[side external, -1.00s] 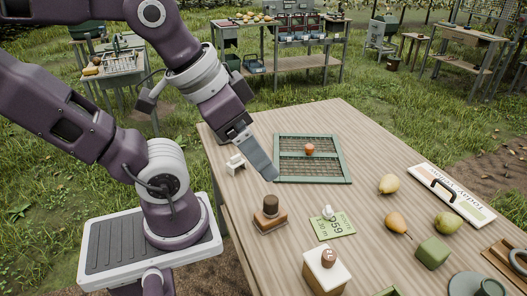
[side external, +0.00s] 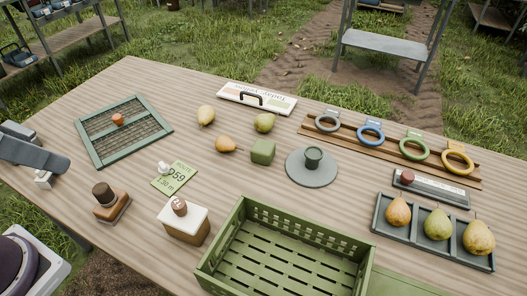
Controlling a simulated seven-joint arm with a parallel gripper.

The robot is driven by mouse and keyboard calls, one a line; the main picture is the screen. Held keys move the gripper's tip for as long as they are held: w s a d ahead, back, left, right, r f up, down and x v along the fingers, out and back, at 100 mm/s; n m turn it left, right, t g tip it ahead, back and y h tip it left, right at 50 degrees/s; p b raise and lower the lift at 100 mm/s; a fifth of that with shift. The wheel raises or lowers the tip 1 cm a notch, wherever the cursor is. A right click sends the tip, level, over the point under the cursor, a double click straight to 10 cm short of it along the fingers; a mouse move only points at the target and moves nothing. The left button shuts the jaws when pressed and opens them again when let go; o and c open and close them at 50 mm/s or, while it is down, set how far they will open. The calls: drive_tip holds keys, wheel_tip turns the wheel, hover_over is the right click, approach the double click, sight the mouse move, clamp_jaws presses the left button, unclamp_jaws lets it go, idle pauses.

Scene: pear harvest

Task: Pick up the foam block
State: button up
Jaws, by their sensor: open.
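The foam block is most likely the plain green cube (side external: 262,151), which sits on the wooden table near the middle of the side view. A yellow-brown pear (side external: 227,144) lies just to its left, and a green pear (side external: 264,123) lies behind it. My gripper (side external: 66,163) reaches in from the left edge, above the table by the near left corner of the green mesh frame. It is open, far to the left of the cube, and no object shows in it. Its fingers show as a flat grey shape, and the gap between them is hard to see.
A green mesh frame (side external: 165,128) holds a small orange item. A green card (side external: 174,186), stamp (side external: 108,208), white-topped box (side external: 184,236), round grey plate (side external: 299,179), green crate (side external: 235,216), pear tray (side external: 485,262) and ring rack (side external: 350,143) stand around.

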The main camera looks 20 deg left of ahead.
drive_tip(key=shift+o, duration=0.2)
drive_tip(key=n+t+y, duration=0.1)
drive_tip(key=t, duration=0.7)
hover_over(259, 153)
wheel_tip(259, 153, down, 26)
drive_tip(key=shift+r, duration=0.25)
wheel_tip(259, 153, down, 7)
drive_tip(key=shift+f, duration=0.15)
drive_tip(key=x, duration=0.3)
drive_tip(key=shift+d+f, duration=0.1)
drive_tip(key=shift+f, duration=0.05)
drive_tip(key=c, duration=1.4)
